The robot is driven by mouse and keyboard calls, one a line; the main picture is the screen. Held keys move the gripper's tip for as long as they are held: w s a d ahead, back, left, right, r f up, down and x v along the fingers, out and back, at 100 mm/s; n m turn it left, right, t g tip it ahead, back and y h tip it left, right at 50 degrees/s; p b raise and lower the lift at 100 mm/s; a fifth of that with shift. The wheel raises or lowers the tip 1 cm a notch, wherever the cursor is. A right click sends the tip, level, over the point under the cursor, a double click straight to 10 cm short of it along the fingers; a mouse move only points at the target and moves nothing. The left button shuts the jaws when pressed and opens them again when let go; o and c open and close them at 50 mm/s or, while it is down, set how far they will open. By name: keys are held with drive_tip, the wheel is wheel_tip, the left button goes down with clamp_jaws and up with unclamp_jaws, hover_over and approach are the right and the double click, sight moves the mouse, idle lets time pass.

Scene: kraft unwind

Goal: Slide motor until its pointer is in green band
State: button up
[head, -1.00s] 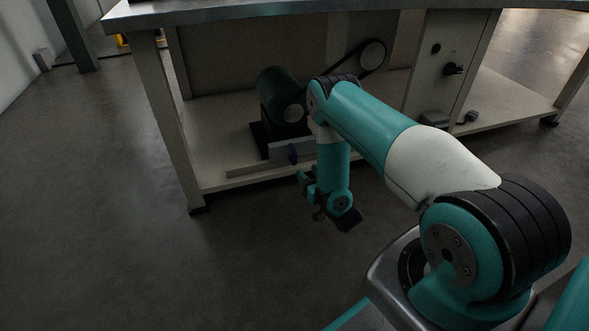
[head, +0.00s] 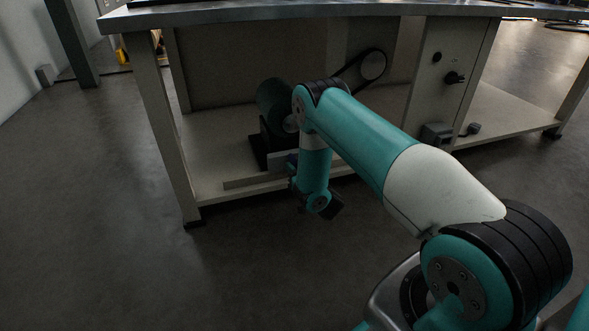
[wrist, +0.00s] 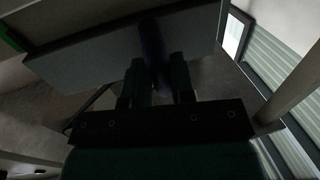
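The motor (head: 272,97) is a dark green cylinder on a black mount (head: 258,152), on the bench's lower shelf. A pale plate (head: 282,158) is at its front. My gripper (head: 291,181) is at this plate, partly hidden by my own wrist in the head view. In the wrist view, the fingers of my gripper (wrist: 160,82) stand apart with a dark blue handle (wrist: 153,42) between them. Whether they press on it is too dark to tell. A green patch (wrist: 10,38) shows at the upper left of the wrist view. I cannot make out the pointer.
A belt loop (head: 371,67) is behind my arm, right of the motor. A panel with a black knob (head: 454,78) stands further right. The bench leg (head: 160,130) is left of the motor, and the tabletop (head: 330,10) overhangs it. The floor (head: 110,240) in front is clear.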

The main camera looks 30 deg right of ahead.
drive_tip(key=shift+a, duration=0.15)
clamp_jaws()
drive_tip(key=shift+s+d+r+p, duration=0.1)
drive_tip(key=shift+d+p, duration=0.1)
drive_tip(key=shift+p, duration=0.75)
drive_tip(key=shift+d, duration=0.2)
drive_tip(key=o, duration=0.6)
unclamp_jaws()
drive_tip(key=shift+s+a+p, duration=0.25)
drive_tip(key=shift+s+p, duration=2.65)
drive_tip(key=shift+p, duration=0.8)
drive_tip(key=shift+s+a+p, duration=0.2)
drive_tip(key=shift+s+p, duration=2.7)
drive_tip(key=shift+p, duration=0.85)
drive_tip(key=shift+s+a+p, duration=0.25)
drive_tip(key=shift+s+p, duration=2.65)
drive_tip(key=shift+p, duration=0.8)
